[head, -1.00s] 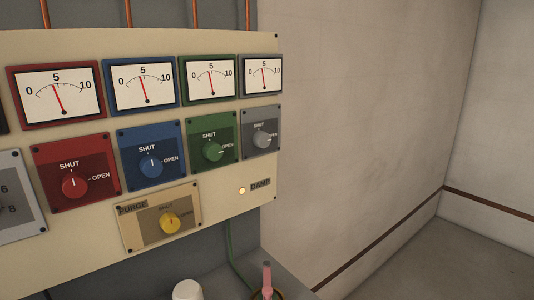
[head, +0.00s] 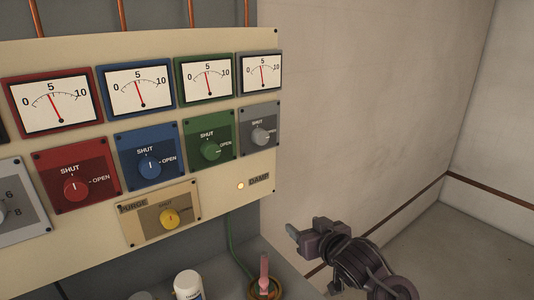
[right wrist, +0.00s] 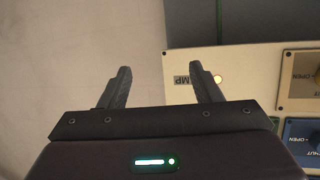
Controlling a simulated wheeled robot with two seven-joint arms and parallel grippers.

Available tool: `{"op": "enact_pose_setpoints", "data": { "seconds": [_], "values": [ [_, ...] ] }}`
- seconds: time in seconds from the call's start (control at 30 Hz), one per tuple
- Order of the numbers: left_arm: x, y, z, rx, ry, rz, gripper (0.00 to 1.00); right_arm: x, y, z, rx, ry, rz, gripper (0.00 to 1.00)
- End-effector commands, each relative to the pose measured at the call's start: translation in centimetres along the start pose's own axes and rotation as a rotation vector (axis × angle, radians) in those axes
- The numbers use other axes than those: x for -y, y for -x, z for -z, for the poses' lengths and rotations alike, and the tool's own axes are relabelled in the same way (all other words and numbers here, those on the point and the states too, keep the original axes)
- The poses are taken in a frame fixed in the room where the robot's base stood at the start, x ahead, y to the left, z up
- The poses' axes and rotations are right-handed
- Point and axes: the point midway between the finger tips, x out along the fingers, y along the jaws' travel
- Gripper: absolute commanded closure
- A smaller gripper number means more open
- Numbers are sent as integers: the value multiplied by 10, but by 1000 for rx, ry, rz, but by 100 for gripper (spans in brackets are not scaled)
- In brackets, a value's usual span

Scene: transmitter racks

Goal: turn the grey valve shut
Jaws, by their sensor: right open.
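The grey valve (head: 260,136) is a round knob on a grey plate at the right end of the panel in the head view. Its pointer mark seems to face the OPEN side, though it is small. The grey-framed gauge (head: 262,72) above it reads near 5. My right gripper (head: 291,230) is below and to the right of the valve, in front of the wall and apart from the panel. In the right wrist view its two fingers (right wrist: 160,82) are spread with nothing between them. The valve does not show there. My left gripper is not in view.
Red (head: 76,189), blue (head: 150,167) and green (head: 211,150) valves sit left of the grey one. A yellow purge knob (head: 169,218) is below. A white bottle (head: 187,284) and a pink-handled item (head: 264,268) stand below.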

Motion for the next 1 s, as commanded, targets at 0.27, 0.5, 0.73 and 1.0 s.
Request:
{"op": "enact_pose_setpoints", "data": {
  "seconds": [0.27,0.5,0.73,1.0],
  "values": [
    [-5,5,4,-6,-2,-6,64,22,-2,154,-279,50,193,42],
    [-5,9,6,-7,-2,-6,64,33,0,194,-337,58,265,42],
    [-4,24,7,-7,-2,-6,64,42,-29,207,-336,56,266,42],
    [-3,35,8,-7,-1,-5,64,50,-60,216,-337,57,264,42]
  ]
}}
